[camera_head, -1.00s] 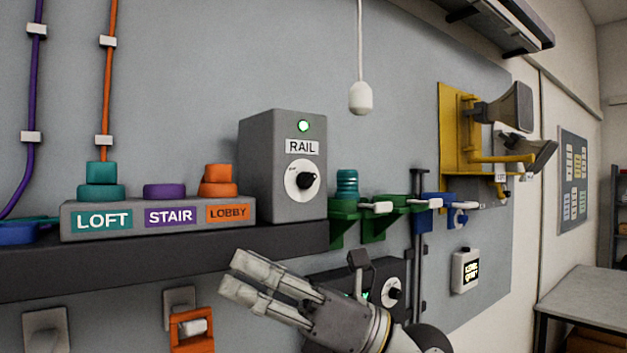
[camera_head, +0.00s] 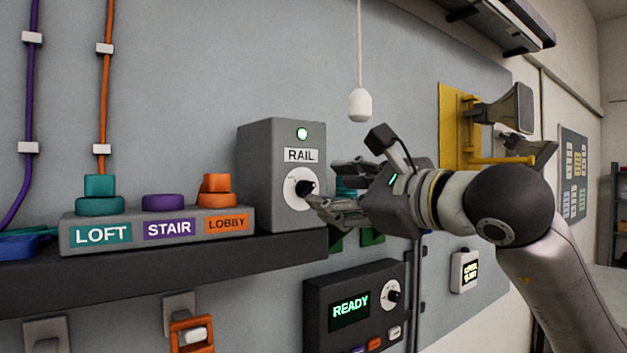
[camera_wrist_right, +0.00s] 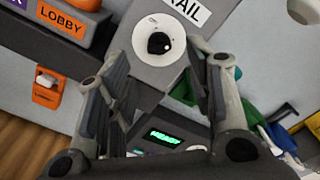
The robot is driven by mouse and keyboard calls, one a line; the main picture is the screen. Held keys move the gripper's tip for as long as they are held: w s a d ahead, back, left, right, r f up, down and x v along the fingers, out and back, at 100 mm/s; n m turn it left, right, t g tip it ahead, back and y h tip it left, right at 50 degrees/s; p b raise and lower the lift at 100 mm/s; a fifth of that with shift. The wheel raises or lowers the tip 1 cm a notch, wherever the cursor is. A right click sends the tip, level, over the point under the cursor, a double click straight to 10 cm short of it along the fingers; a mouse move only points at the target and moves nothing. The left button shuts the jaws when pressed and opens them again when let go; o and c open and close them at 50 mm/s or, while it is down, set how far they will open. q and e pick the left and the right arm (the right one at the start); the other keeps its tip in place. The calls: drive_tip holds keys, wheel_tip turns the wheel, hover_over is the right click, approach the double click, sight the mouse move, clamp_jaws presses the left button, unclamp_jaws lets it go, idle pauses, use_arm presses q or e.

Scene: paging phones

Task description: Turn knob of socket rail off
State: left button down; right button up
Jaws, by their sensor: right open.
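The socket rail box (camera_head: 262,178) is a grey box labelled RAIL with a lit green lamp (camera_head: 302,134) on top of its face. Its black knob (camera_head: 305,187) sits on a white round dial, and both show in the head view. My right gripper (camera_head: 322,186) is open in front of the dial, its fingers pointing left at the knob. In the right wrist view the knob (camera_wrist_right: 158,43) lies ahead between the two spread fingers, and I cannot tell whether they touch it. My left gripper is not in view.
The box stands on a dark shelf (camera_head: 150,268) beside a block of LOFT, STAIR and LOBBY plugs (camera_head: 160,232). Below is a dark unit reading READY (camera_head: 350,308) with its own knob. A white pull cord (camera_head: 360,105) hangs above my right gripper.

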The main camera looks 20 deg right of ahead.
sight(311, 190)
drive_tip(key=p+x, duration=0.2)
drive_tip(key=x, duration=0.2)
drive_tip(key=shift+w+a+r, duration=0.15)
drive_tip(key=shift+w, duration=0.15)
drive_tip(key=shift+x, duration=0.8)
drive_tip(key=shift+c, duration=0.2)
drive_tip(key=c, duration=1)
